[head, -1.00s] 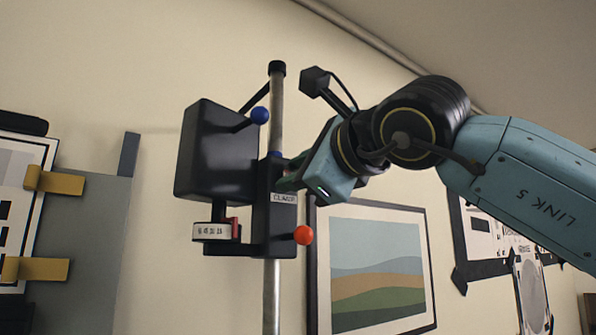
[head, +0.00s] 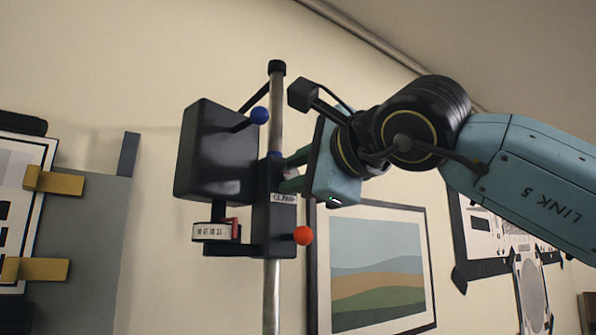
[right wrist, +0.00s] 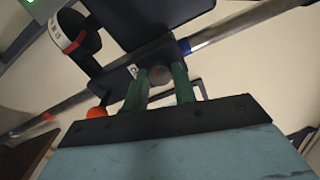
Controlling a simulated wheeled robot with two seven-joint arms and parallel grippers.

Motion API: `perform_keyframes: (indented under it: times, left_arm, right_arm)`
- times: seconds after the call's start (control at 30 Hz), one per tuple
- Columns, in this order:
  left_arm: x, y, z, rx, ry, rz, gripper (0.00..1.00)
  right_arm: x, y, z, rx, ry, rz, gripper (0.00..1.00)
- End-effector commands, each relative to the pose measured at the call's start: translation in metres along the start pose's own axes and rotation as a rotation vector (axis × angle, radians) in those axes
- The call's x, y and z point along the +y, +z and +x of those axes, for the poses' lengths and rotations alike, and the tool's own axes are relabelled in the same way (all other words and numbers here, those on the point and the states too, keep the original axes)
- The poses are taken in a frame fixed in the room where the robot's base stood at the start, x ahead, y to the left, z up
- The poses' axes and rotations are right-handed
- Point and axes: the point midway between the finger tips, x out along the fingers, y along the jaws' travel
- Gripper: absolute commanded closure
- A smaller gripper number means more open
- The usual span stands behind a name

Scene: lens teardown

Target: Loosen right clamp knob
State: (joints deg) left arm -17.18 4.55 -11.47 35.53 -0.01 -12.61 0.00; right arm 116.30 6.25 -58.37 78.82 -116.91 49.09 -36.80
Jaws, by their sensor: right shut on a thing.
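The black clamp block (head: 273,235) with a white label sits on a vertical metal pole (head: 271,300). My right gripper (head: 284,175) reaches in from the right, its green fingers at the upper right side of the block. The fingers hide this knob in the head view. An orange ball knob (head: 303,235) sticks out lower on the clamp, clear of the fingers. My left gripper is out of view.
A black box-shaped head (head: 215,150) hangs left of the pole, with a blue ball knob (head: 260,115) and a white numbered dial (head: 213,232) below. A framed landscape picture (head: 376,265) is on the wall behind. A grey panel with brass clips (head: 52,181) stands left.

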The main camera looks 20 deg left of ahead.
Motion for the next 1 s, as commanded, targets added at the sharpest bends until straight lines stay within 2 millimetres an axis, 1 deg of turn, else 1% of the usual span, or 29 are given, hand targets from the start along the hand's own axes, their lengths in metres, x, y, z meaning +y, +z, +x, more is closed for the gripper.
perform_keyframes:
  times: [0.07, 0.1, 0.23, 0.27, 0.53, 0.67, 0.77, 1.0]
  left_arm:
    - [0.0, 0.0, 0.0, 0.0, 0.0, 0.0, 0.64]
    - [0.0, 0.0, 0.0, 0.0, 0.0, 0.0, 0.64]
    - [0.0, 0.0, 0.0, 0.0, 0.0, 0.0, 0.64]
    - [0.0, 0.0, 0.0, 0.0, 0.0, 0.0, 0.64]
    - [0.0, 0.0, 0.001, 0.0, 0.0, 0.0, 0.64]
    - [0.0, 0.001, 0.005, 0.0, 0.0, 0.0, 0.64]
    - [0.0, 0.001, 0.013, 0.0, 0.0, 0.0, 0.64]
    - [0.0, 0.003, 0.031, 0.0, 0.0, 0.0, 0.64]
  right_arm:
    - [0.001, 0.001, 0.0, 0.0, 0.001, -0.003, 0.96]
    - [0.001, 0.001, 0.0, 0.0, 0.001, -0.003, 0.71]
    - [0.001, 0.001, 0.0, 0.0, 0.001, -0.002, 0.54]
    - [0.001, 0.0, 0.0, 0.0, 0.001, -0.002, 0.51]
    - [0.001, 0.0, -0.001, 0.0, 0.001, 0.0, 0.51]
    - [0.001, -0.001, -0.01, 0.0, -0.002, 0.0, 0.51]
    - [0.002, -0.001, -0.027, 0.001, -0.003, -0.002, 0.51]
    - [0.002, -0.001, -0.082, 0.001, -0.003, -0.003, 0.51]
